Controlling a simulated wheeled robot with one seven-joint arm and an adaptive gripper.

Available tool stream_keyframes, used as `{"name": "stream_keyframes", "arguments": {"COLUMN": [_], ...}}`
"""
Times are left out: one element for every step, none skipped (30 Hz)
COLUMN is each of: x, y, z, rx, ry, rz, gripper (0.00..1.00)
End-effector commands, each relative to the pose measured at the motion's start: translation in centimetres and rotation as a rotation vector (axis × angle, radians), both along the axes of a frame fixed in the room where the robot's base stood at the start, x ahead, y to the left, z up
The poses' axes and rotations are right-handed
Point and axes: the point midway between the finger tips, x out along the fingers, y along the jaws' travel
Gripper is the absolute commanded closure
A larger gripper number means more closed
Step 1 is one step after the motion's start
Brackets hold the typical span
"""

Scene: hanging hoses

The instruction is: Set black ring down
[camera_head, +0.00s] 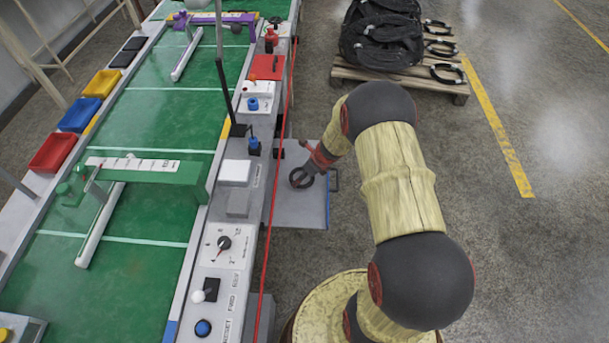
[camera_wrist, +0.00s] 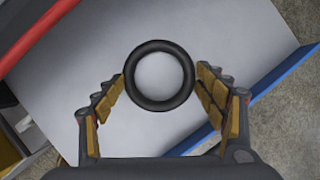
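A black ring (camera_wrist: 160,75) sits between the two padded fingers of my gripper (camera_wrist: 160,78) in the wrist view. The fingertips meet its outer edge on the left and right, so my gripper appears shut on it. In the head view the ring (camera_head: 301,178) is at the end of my gripper (camera_head: 310,170), over the grey tray (camera_head: 300,213). The tray's pale surface (camera_wrist: 245,50) shows behind and through the ring. I cannot tell whether the ring touches the tray or is held just above it.
A red hose (camera_head: 270,215) runs along the workbench edge left of the tray. A blue strip (camera_wrist: 275,75) edges the tray. A green-topped conveyor (camera_head: 150,250) and a control panel (camera_head: 222,245) stand at left. A pallet (camera_head: 400,72) with black hoses (camera_head: 382,38) stands behind.

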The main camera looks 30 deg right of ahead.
Motion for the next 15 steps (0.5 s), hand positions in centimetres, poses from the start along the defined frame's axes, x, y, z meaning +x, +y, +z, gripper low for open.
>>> {"name": "stream_keyframes", "arguments": {"x": [0.0,0.0,0.0,0.0,0.0,0.01,0.01,0.01,0.0,0.01,0.01,0.01,0.01,0.01,0.0], "y": [0.0,0.0,0.0,0.0,0.0,0.0,0.0,0.0,0.0,0.0,0.0,0.0,0.0,0.0,0.0], "z": [0.02,0.03,0.03,0.03,0.03,0.04,0.04,0.04,0.04,0.04,0.04,0.04,0.04,0.04,0.04], "rx": [0.0,0.0,0.0,0.0,0.0,0.0,0.0,0.0,0.0,0.0,0.0,0.0,0.0,0.0,0.0], "ry": [0.0,0.0,0.0,0.0,0.0,0.0,0.0,0.0,0.0,0.0,0.0,0.0,0.0,0.0,0.0], "rz": [0.0,0.0,0.0,0.0,0.0,0.0,0.0,0.0,0.0,0.0,0.0,0.0,0.0,0.0,0.0], "gripper": [0.24,0.22,0.2,0.19,0.17,0.15,0.13,0.12,0.12,0.12,0.12,0.12,0.12,0.12,0.12]}}
